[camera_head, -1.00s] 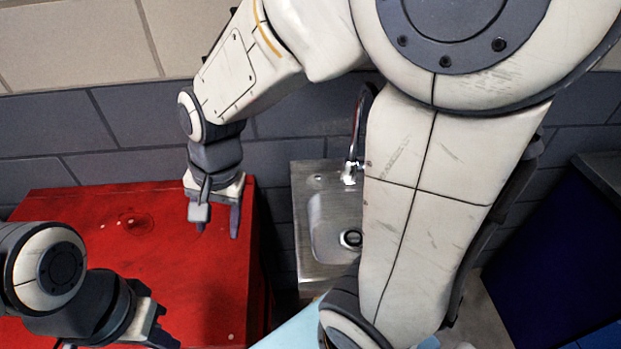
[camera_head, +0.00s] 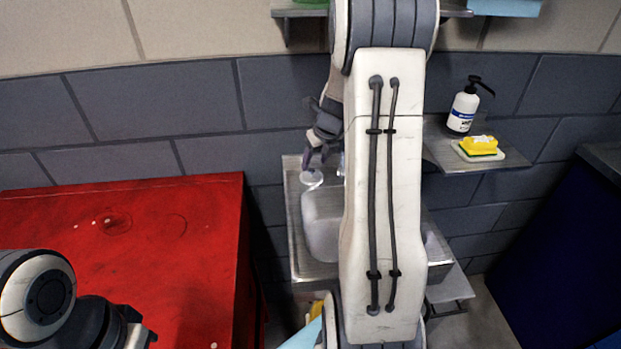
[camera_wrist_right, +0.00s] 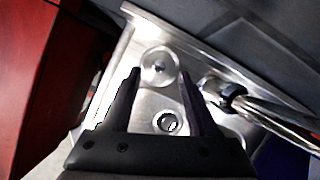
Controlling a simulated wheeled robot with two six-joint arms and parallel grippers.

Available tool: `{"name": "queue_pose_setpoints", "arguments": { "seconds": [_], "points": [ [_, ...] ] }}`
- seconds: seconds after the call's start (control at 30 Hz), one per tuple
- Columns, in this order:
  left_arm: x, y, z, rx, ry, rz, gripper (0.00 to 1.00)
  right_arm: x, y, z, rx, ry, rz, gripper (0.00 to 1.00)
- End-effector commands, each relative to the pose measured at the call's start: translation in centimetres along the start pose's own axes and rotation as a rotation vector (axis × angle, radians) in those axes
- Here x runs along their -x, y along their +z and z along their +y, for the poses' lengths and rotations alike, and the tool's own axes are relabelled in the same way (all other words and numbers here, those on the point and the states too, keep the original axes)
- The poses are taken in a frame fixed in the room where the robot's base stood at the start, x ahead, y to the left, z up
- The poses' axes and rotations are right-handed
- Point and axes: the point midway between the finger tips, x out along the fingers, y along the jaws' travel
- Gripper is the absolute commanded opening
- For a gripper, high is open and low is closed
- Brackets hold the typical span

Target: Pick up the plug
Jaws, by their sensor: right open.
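The plug (camera_head: 311,178) is a pale round disc on the back left corner of the metal sink (camera_head: 296,240). In the right wrist view the plug (camera_wrist_right: 159,62) lies on the sink's deck, with a small dark knob at its middle. My right gripper (camera_head: 317,156) is over that corner, just above the plug. In the wrist view its two fingers (camera_wrist_right: 160,75) are apart and empty, with the plug between and just beyond the tips. Whether they touch it I cannot tell. My left gripper (camera_head: 138,334) is at the lower left, partly cut off.
A metal tap (camera_wrist_right: 265,105) stands right of the plug, close to the right finger. The drain hole (camera_wrist_right: 168,122) shows in the basin. A red cabinet (camera_head: 150,235) is left of the sink. A shelf (camera_head: 440,150) holds a soap bottle (camera_head: 463,110) and a yellow sponge (camera_head: 478,145).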

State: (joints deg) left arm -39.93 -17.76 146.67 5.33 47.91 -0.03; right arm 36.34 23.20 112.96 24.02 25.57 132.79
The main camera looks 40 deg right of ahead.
Motion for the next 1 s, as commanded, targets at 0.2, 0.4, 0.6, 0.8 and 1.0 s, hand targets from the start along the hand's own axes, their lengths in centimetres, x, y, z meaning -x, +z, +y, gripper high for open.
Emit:
{"name": "queue_pose_setpoints", "arguments": {
  "seconds": [0.2, 0.4, 0.6, 0.8, 1.0],
  "points": [
    [-0.7, 0.0, -0.1, 0.0, 0.0, 0.0, 0.0, -3.4, -0.1, 0.1, 0.003, 0.001, 0.002, 0.6],
    [-0.7, 0.0, -0.1, 0.0, 0.0, 0.0, 0.0, -4.2, 0.0, 0.1, 0.003, 0.0, 0.001, 0.6],
    [-0.7, 0.0, -0.1, 0.0, 0.0, 0.0, 0.0, -4.1, 0.0, 0.1, 0.004, 0.0, 0.0, 0.37],
    [-0.7, 0.0, -0.1, 0.0, 0.0, 0.0, 0.0, -4.1, 0.0, 0.1, 0.004, 0.0, 0.0, 0.0],
    [-0.7, 0.0, -0.1, 0.0, 0.0, 0.0, 0.0, -4.1, 0.0, 0.1, 0.004, 0.0, 0.0, 0.0]
  ]
}}
